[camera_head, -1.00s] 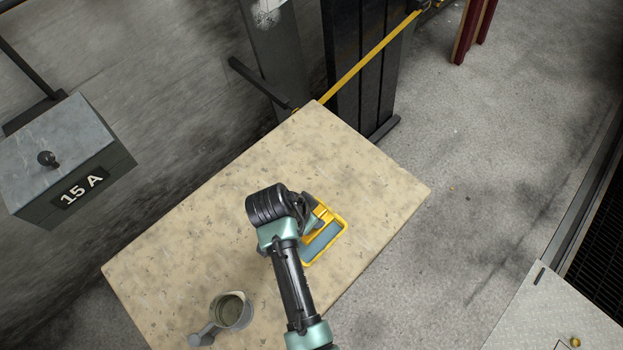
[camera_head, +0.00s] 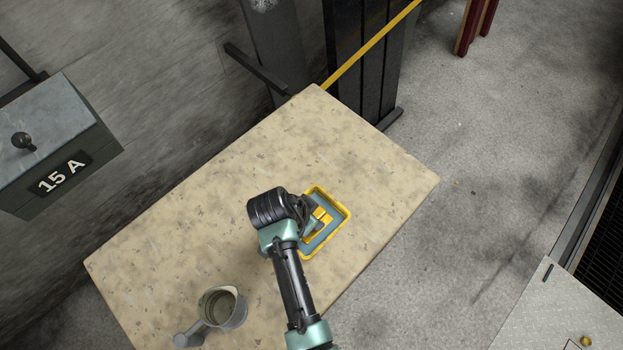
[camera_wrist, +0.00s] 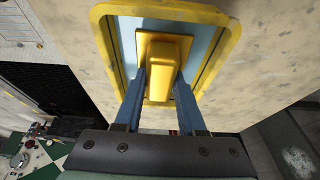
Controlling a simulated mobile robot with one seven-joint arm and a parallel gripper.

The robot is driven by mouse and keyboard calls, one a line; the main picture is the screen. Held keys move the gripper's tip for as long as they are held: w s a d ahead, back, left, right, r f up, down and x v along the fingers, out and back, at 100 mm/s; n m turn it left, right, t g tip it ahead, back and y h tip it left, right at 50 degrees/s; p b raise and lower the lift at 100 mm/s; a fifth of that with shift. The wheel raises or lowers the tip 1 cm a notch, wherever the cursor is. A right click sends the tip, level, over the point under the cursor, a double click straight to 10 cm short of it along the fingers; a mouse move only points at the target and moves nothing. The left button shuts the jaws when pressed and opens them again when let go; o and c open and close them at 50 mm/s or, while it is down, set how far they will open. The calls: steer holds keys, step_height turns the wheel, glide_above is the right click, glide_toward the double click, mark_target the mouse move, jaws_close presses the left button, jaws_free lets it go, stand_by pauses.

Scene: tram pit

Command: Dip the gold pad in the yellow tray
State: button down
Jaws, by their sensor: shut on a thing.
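The yellow tray (camera_head: 342,228) lies on the speckled tan table, with a blue-grey surface inside its rim. It also fills the upper part of the wrist view (camera_wrist: 232,28). The gold pad (camera_wrist: 165,60) is a block on a flat square plate. My gripper (camera_wrist: 161,88) is shut on the pad's block, with one blue finger on each side. The pad is over the inside of the tray; whether its underside touches the tray's surface I cannot tell. In the head view my gripper (camera_head: 310,222) partly hides the pad (camera_head: 322,215) and the tray's left side.
A grey metal jug (camera_head: 222,308) stands at the table's near left. The rest of the table (camera_head: 230,170) is clear. A grey box marked 15 A (camera_head: 60,140) is on the left, and a dark post (camera_head: 360,60) stands behind the table.

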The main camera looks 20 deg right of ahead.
steer(key=shift+r, duration=0.1)
step_height(320, 180, up, 6)
steer(key=p, duration=0.5)
stand_by(0.4)
steer(key=shift+p, duration=0.3)
stand_by(0.5)
step_height(320, 180, up, 5)
steer(key=p, duration=0.4)
